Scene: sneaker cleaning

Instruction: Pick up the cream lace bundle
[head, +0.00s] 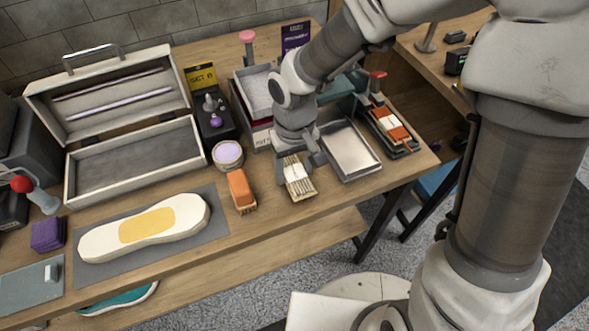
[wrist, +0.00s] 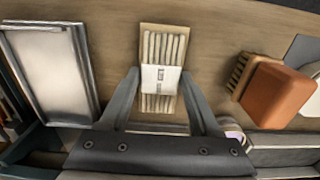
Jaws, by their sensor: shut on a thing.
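The cream lace bundle (wrist: 160,48) is a flat row of cream strands with a white paper band around its middle. It lies near the front of the wooden table, and it also shows in the head view (head: 302,188). My gripper (wrist: 160,76) points down at it, with one finger on each side at the band. The fingers are shut on the bundle. In the head view my gripper (head: 298,168) hides the bundle's far end. The bundle looks level with the table, and I cannot tell whether it is lifted.
An orange brush (head: 240,188) lies left of the bundle, with a round lilac tin (head: 228,153) behind it. A metal tray (head: 350,148) is to the right. A sole on a grey mat (head: 92,276) and an open case (head: 70,180) are farther left. The table's front edge is close.

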